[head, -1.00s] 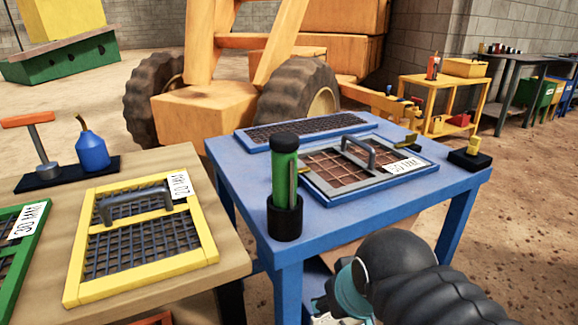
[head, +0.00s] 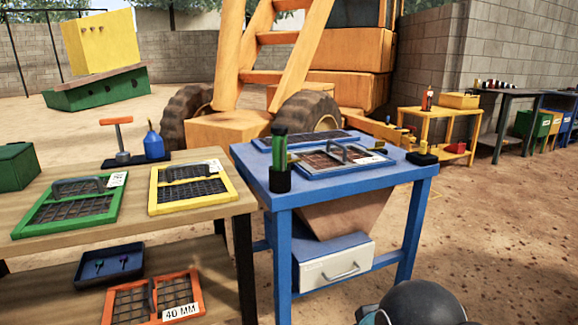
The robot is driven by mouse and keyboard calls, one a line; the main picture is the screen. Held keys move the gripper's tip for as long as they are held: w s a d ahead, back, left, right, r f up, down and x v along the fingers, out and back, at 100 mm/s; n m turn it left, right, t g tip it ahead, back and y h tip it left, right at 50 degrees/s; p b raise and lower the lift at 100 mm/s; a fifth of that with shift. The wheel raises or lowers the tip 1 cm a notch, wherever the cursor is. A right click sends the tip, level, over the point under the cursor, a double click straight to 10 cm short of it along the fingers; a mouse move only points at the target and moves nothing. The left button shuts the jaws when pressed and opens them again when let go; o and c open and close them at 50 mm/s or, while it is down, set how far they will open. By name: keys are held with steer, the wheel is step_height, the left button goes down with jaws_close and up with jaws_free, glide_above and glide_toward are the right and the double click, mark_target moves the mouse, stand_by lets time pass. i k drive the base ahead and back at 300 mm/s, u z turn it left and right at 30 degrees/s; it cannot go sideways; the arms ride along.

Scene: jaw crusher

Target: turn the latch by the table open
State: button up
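A blue table (head: 350,184) stands at the centre, with a mesh screen in a blue frame (head: 343,160) on its top. Small yellow latch-like pieces sit at the screen's edge, one at the right (head: 379,145) and one at the left (head: 293,158), partly behind green sticks. A black block with a yellow knob (head: 422,156) sits at the table's right corner. I cannot tell which piece is the task's latch or how it is turned. My gripper is out of view; only a dark rounded part of my arm shows at the bottom, apart from the table.
Green sticks stand in a black cup (head: 280,180) on the blue table. A white-fronted drawer (head: 338,268) sits below. A wooden table (head: 130,205) at left holds green (head: 70,204) and yellow (head: 193,186) screens. A yellow machine (head: 225,130) stands behind. Dirt ground at right is clear.

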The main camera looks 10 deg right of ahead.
mark_target(289, 155)
steer(key=z, duration=0.7)
steer(key=i, duration=0.9)
steer(key=u, duration=0.2)
